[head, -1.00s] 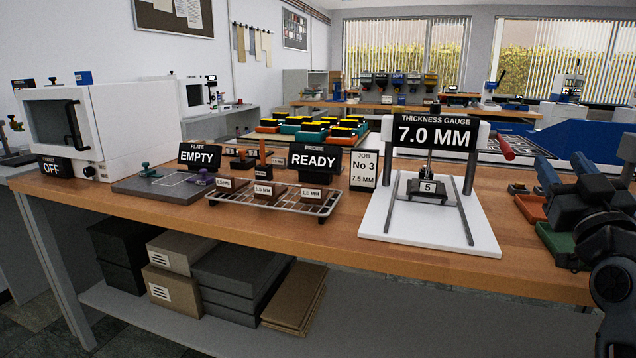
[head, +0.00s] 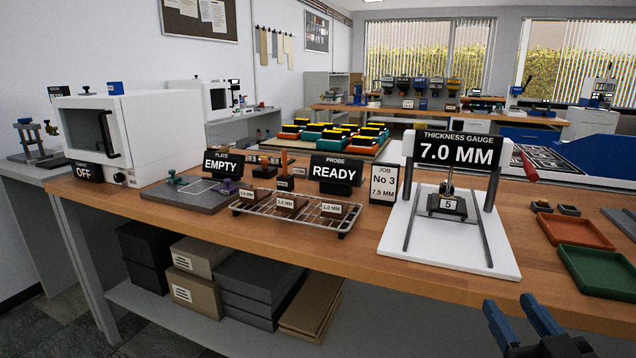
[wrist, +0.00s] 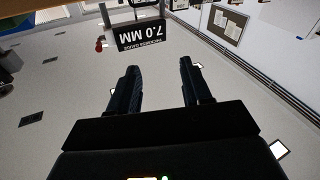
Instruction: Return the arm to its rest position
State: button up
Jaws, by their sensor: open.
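My gripper (head: 522,318) shows at the lower right of the head view, in front of the bench's front edge. Its two blue-tipped fingers are apart with nothing between them. In the wrist view my gripper (wrist: 158,82) also has its dark fingers spread and empty. Beyond them the thickness gauge's sign (wrist: 142,32) appears upside down, reading 7.0 MM. In the head view the thickness gauge (head: 393,245) stands on the bench with a block marked 5 (head: 447,204) on it.
A green tray (head: 597,270) and a red tray (head: 575,231) lie on the bench's right side, near my gripper. A wire rack (head: 330,220) with labelled pieces, a PROBE READY sign (head: 335,171) and a white oven (head: 150,130) stand further left. Boxes fill the shelf below.

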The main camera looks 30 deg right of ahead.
jog(key=s+a+f+n+g+y+p, duration=0.2)
jog(key=s+a+y+p, duration=0.3)
jog(key=s+a, duration=1.5)
jog(key=shift+s+n+y, duration=0.5)
jog(key=shift+n+y, duration=0.4)
jog(key=shift+y, duration=1)
jog(key=shift+f, duration=0.15)
